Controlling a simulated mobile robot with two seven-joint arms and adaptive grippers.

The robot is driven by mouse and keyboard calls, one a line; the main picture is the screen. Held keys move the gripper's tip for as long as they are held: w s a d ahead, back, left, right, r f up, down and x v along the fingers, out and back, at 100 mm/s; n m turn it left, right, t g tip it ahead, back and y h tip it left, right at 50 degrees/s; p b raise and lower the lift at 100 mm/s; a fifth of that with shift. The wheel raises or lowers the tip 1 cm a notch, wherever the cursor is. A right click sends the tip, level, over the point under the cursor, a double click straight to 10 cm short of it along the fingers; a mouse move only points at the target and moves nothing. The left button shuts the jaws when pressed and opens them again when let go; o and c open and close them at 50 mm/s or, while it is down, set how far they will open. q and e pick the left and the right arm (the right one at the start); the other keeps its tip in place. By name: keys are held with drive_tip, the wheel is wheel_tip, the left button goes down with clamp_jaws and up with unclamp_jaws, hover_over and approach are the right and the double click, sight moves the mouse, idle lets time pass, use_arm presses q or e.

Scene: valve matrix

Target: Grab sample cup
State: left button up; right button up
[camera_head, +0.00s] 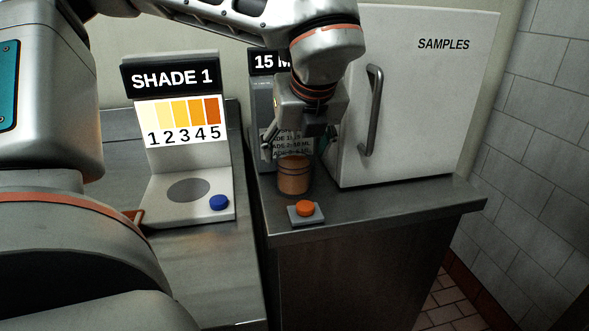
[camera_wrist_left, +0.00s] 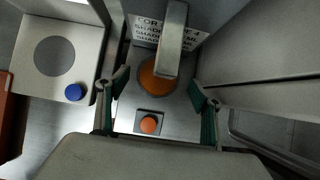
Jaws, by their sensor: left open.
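The sample cup (camera_head: 294,178) is a clear cup of orange-amber liquid. It stands upright at the dispenser with the partly hidden "15 M" sign. In the left wrist view its round orange top (camera_wrist_left: 152,82) is partly covered by the grey spout (camera_wrist_left: 172,38). My left gripper (camera_head: 300,146) is open and points down just above and behind the cup in the head view. In the left wrist view its two green-padded fingers (camera_wrist_left: 159,92) are spread wide, one to each side of the cup. Contact with the cup is not visible. My right gripper is not in view.
An orange button (camera_head: 305,209) sits before the cup. Left is the "SHADE 1" stand (camera_head: 160,188) with a colour scale, grey disc and blue button (camera_head: 219,202). Right is the white "SAMPLES" cabinet (camera_head: 430,95), its handle (camera_head: 371,110) close to my gripper.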

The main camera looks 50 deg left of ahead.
sight(294, 156)
use_arm(q)
drive_tip(key=x, duration=0.3)
drive_tip(key=shift+a+f, duration=0.2)
drive_tip(key=c, duration=1.4)
drive_tip(key=shift+c, duration=0.5)
drive_tip(key=shift+r, duration=0.2)
